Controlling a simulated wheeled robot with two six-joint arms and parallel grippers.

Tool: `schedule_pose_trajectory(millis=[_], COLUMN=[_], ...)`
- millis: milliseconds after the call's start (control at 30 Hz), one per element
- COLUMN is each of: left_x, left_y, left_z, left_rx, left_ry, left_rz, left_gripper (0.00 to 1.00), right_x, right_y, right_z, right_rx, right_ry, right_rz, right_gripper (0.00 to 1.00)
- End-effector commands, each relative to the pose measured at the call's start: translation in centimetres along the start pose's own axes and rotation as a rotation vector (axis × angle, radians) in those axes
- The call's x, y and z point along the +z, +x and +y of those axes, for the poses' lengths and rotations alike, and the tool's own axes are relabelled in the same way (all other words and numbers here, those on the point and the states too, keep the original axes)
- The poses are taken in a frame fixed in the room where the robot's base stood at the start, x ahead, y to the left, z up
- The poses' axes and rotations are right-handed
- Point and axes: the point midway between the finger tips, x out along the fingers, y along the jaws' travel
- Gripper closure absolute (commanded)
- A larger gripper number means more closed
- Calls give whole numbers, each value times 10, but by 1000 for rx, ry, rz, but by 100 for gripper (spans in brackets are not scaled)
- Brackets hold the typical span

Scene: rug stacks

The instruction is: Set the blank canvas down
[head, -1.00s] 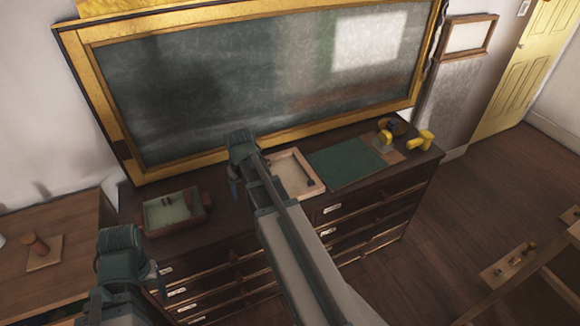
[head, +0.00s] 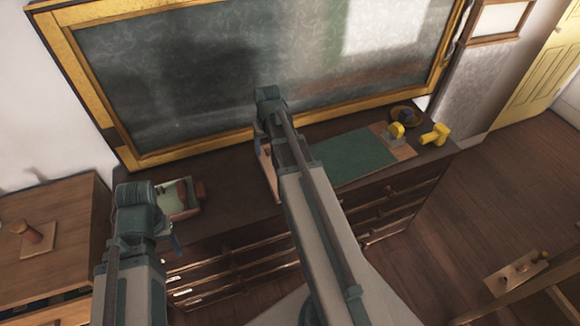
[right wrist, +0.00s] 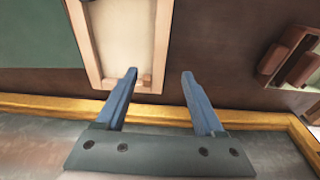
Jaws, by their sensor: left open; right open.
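A pale panel in a light wooden frame, which looks like the blank canvas, lies on the dark cabinet top; its frame shows in the right wrist view (right wrist: 160,35). In the head view only a strip of it (head: 268,172) shows beside my right arm. My right gripper (right wrist: 160,88) is open and empty; its left finger overlaps the frame's corner in the picture, and I cannot tell if they touch. In the head view my right gripper (head: 262,138) is mostly hidden by its own arm. My left gripper (head: 176,240) is at the cabinet's front left, only partly visible.
A green mat (head: 352,158), a yellow tool (head: 435,134) and a round dish (head: 404,115) are on the cabinet's right. A small box (head: 180,196) is on its left. The gold-framed chalkboard (head: 200,90) rises behind. Cabinet top between box and panel is clear.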

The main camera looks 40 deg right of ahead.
Motion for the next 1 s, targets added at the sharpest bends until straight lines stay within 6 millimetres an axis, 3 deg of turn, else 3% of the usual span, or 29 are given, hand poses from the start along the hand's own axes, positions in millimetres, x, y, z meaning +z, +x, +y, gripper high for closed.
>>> schedule_pose_trajectory(millis=[500, 1000], left_x=[-4, -6], left_y=[72, 89], left_z=[7, 9], left_rx=[0, 0], left_ry=[0, 0], left_rz=[0, 0], left_gripper=[35, 35], right_x=[1, 1], right_y=[73, 90], right_z=[0, -1], right_rx=[0, 0], right_ry=[0, 0], right_rz=[0, 0], right_gripper=[30, 30])
